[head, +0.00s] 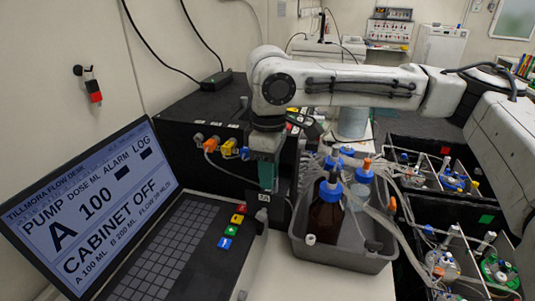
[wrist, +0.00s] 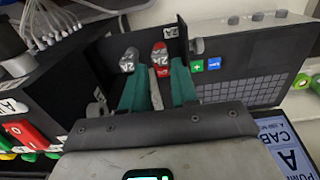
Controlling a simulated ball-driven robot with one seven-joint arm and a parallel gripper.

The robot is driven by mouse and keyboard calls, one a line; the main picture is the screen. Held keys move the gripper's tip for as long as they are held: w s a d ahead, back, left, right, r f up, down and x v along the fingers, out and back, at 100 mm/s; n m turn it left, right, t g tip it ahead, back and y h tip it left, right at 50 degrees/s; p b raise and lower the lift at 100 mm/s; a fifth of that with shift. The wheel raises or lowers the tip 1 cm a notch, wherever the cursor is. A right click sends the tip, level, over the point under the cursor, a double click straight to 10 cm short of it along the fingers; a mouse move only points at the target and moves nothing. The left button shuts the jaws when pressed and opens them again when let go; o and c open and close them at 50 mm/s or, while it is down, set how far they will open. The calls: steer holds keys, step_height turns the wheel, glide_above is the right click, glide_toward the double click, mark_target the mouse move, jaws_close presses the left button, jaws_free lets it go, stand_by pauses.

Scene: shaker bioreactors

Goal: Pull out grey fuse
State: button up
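The grey fuse (wrist: 128,62) and a red fuse (wrist: 160,56) stand side by side at a dark panel in the wrist view, each with a pale label. My gripper (wrist: 156,74) has two teal fingers spread apart, pointing at the fuses. The left finger lines up with the grey fuse and partly covers its lower part. The red fuse shows between the fingertips. I cannot tell whether either finger touches a fuse. In the head view my gripper (head: 266,178) points down beside the laptop-like console; the fuses are not clear there.
The flow desk console (head: 100,210) with its lit screen stands left, reading "CABINET OFF". A grey tray (head: 340,257) with bottles and tubing stands right of my gripper. A black cabinet (head: 200,125) with coloured connectors is behind. Black bins (head: 420,195) with vessels stand farther right.

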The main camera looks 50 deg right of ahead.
steer(key=shift+f, duration=2.75)
jaws_close()
steer(key=shift+r+p, duration=0.15)
steer(key=shift+p, duration=0.2)
steer(key=shift+r+p, duration=0.5)
steer(key=shift+p, duration=0.05)
steer(key=shift+r, duration=0.15)
steer(key=shift+r+p, duration=0.95)
steer(key=shift+p, duration=0.45)
